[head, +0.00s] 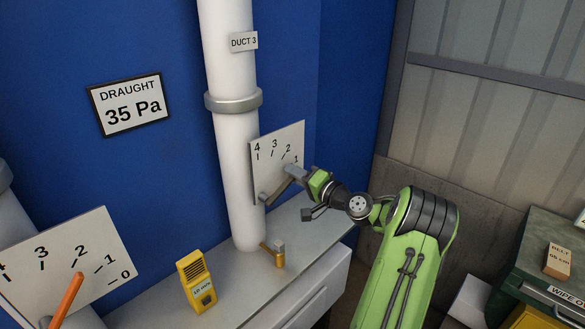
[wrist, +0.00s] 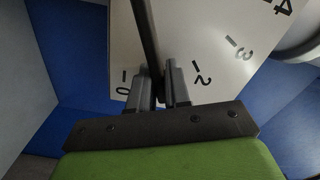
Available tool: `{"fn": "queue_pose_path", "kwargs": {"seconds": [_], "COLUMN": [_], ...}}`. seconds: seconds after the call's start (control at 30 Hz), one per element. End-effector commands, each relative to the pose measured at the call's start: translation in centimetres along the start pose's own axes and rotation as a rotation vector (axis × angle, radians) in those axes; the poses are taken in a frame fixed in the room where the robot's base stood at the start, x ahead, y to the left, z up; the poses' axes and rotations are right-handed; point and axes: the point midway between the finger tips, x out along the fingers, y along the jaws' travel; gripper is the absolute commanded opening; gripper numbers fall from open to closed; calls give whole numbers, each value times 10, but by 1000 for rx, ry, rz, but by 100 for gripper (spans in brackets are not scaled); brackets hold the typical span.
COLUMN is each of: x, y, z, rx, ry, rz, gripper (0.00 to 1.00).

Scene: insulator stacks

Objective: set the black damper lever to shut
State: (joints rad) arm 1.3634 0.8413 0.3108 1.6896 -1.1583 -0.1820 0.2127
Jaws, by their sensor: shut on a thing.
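The black damper lever (head: 280,188) is mounted on a white dial plate (head: 262,160) on the duct labelled DUCT 3. In the wrist view the lever (wrist: 146,40) runs down from the top edge to between the fingers. My gripper (head: 300,174) is shut on the lever's free end; in the wrist view my gripper (wrist: 160,88) has a finger on each side of it. The lever's end lies between the 0 and 2 marks, about where the 1 is, which the fingers hide in the wrist view. The 0 is hidden in the head view.
Another dial (head: 100,245) with an orange lever (head: 67,298) is at lower left. A yellow meter (head: 197,280) and a small brass valve (head: 279,255) are on the grey shelf below. A green cabinet (head: 545,240) is at right.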

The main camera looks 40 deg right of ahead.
Motion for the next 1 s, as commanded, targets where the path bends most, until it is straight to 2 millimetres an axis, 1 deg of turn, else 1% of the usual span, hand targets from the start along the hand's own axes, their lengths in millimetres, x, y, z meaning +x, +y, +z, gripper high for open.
{"fn": "queue_pose_path", "kwargs": {"seconds": [0.03, 0.2, 0.5, 0.7, 1.0], "x": [0, 0, 0, 0, 0], "y": [6, 20, 37, 42, 44], "z": [0, 2, 7, 10, 11], "rx": [46, 184, 356, 414, 434], "ry": [-1, 0, 0, 1, 1], "rz": [3, 3, 3, 3, 4], "gripper": [0, 0, 0, 0, 0]}}
